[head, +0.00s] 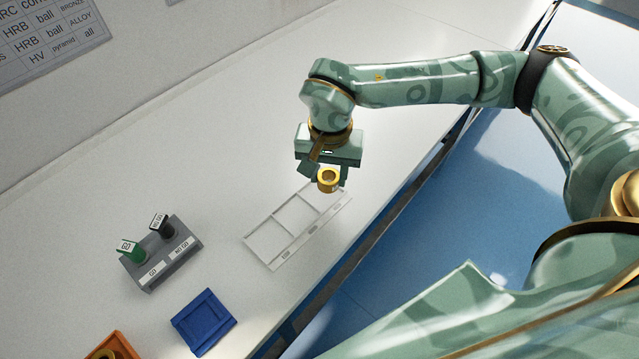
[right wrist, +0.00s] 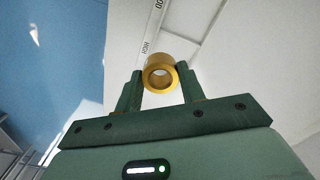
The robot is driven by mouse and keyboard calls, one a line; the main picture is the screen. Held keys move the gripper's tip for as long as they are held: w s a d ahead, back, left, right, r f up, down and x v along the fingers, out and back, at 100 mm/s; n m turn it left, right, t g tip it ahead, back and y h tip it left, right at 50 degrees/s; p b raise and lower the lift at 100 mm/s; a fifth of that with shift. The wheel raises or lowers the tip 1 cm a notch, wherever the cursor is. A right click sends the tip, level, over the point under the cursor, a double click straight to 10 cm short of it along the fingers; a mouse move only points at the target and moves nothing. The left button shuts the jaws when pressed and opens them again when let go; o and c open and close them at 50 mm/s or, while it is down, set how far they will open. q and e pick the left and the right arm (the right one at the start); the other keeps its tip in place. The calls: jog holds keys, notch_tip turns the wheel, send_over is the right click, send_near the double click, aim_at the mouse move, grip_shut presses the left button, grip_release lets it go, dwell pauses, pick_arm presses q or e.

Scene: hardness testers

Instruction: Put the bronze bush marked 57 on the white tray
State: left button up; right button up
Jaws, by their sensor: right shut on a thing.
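My right gripper (head: 328,177) is shut on a bronze bush (head: 328,180), a short golden ring with a round bore. In the right wrist view the bush (right wrist: 160,73) sits between the two green fingers (right wrist: 160,88). I cannot read a number on it. The white tray (head: 268,248), a low frame split into compartments with small labels along one side, lies on the bench. The bush is over the far end of the tray, apparently above it. My left gripper is in neither view.
A grey stand (head: 165,256) with a green GO gauge (head: 131,250) and a dark NO GO gauge (head: 160,227) stands left of the tray. A blue tray (head: 203,321) and an orange tray (head: 117,344) with a golden ring lie nearer. The bench behind is clear.

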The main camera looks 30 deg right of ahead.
jog(key=shift+w+a+f+b, duration=0.15)
jog(key=shift+w+f+b, duration=0.15)
jog(key=shift+w+f, duration=0.65)
notch_tip(320, 180, down, 4)
jog(key=shift+w+b, duration=0.15)
jog(key=shift+b, duration=0.75)
jog(key=shift+r, duration=0.1)
jog(key=o, duration=1.2)
jog(key=shift+c, duration=0.2)
